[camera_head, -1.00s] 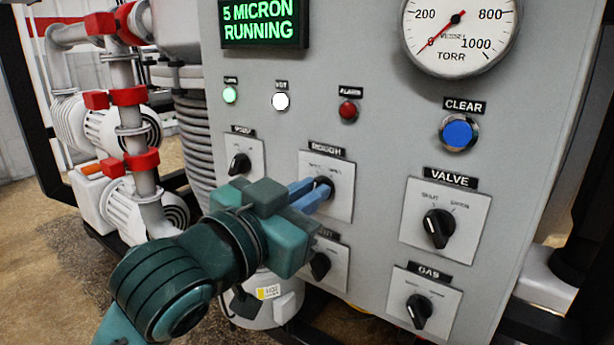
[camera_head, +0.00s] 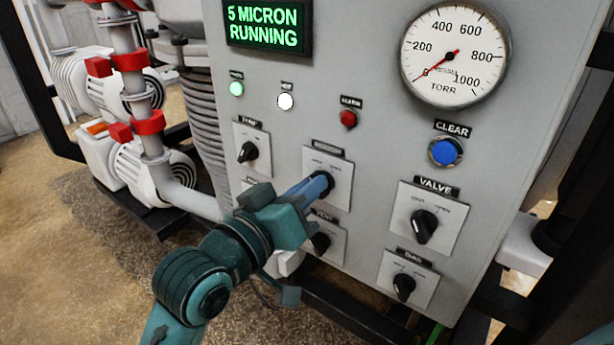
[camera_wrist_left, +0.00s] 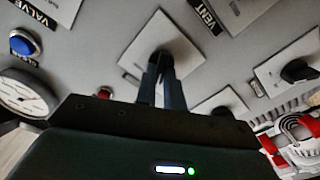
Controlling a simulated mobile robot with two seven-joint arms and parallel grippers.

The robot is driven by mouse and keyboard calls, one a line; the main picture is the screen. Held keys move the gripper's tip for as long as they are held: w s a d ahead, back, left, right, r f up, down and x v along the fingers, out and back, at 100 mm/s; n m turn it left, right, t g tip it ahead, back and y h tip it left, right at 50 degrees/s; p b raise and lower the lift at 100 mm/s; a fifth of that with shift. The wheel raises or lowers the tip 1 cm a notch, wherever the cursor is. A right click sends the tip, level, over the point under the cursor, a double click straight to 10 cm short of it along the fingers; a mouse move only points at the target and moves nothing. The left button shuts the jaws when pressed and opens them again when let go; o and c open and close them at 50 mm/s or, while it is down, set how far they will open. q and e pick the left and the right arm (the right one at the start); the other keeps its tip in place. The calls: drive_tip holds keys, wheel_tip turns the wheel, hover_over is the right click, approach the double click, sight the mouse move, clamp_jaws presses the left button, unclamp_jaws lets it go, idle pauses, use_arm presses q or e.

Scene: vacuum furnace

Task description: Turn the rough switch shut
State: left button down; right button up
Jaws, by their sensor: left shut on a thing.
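The rough switch (camera_wrist_left: 160,60) is a dark rotary knob on a pale square plate (camera_head: 342,168) in the middle of the grey panel. Its label above the plate is hard to read. My left gripper (camera_head: 318,187) has its blue fingers at the knob and is shut on it. The fingers cover most of the knob in the head view, so its pointer angle cannot be read. In the left wrist view the left gripper (camera_wrist_left: 161,82) has one finger on each side of the knob. My right gripper is not in view.
Nearby are a vent switch (camera_head: 320,243) below, a valve switch (camera_head: 424,226) and gas switch (camera_head: 403,287) to the right, and another knob (camera_head: 248,152) to the left. A blue clear button (camera_head: 445,152) and pressure gauge (camera_head: 455,55) sit upper right. The display (camera_head: 264,24) reads "5 MICRON RUNNING".

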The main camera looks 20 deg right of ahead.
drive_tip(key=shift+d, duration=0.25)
use_arm(q)
drive_tip(key=c, duration=1.5)
unclamp_jaws()
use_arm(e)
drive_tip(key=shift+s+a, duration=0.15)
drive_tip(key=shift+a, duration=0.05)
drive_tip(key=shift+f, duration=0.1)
